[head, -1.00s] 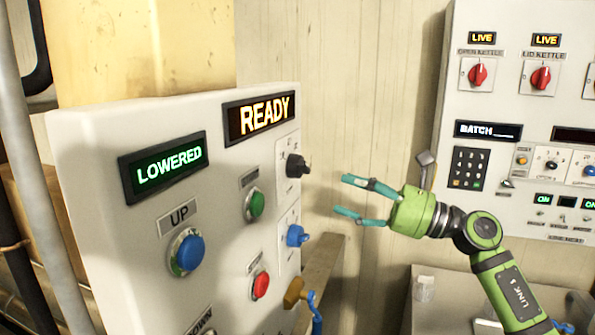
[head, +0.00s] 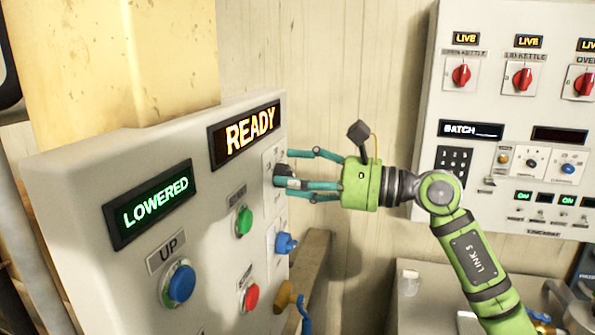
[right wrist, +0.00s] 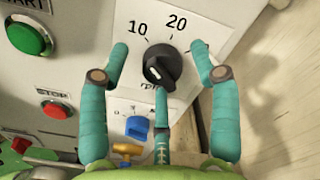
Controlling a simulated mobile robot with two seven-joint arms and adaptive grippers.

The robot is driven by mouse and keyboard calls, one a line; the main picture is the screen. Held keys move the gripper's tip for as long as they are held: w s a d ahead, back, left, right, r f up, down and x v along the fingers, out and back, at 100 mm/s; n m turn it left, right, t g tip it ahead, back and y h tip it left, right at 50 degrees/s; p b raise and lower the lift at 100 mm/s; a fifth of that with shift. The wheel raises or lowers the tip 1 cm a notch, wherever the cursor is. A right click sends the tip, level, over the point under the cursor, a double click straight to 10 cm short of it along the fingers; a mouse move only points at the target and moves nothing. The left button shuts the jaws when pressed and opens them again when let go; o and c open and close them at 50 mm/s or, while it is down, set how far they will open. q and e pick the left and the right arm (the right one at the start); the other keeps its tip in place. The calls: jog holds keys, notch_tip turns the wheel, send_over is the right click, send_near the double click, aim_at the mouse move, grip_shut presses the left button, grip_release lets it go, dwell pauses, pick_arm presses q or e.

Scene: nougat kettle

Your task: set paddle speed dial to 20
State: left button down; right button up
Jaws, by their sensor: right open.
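The paddle speed dial is a black knob (right wrist: 161,66) on a white plate, with "10" and "20" printed above it and "rpm" partly hidden below it. A pale mark on the knob shows at its lower left. My right gripper (right wrist: 160,58) is open, with its teal fingers around the knob on the left, right and below; I cannot tell whether any finger touches it. In the head view my right gripper (head: 282,168) reaches the right part of the white panel (head: 75,165), and its fingers largely hide the knob. My left gripper is not in view.
Below the knob are a blue selector (head: 286,243) and a yellow valve (head: 284,296). Green (head: 244,222) and red (head: 252,297) buttons sit to its left. The sign reads READY (head: 244,133). A second control panel (head: 480,100) stands at right.

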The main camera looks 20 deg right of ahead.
jog(key=c, duration=1.1)
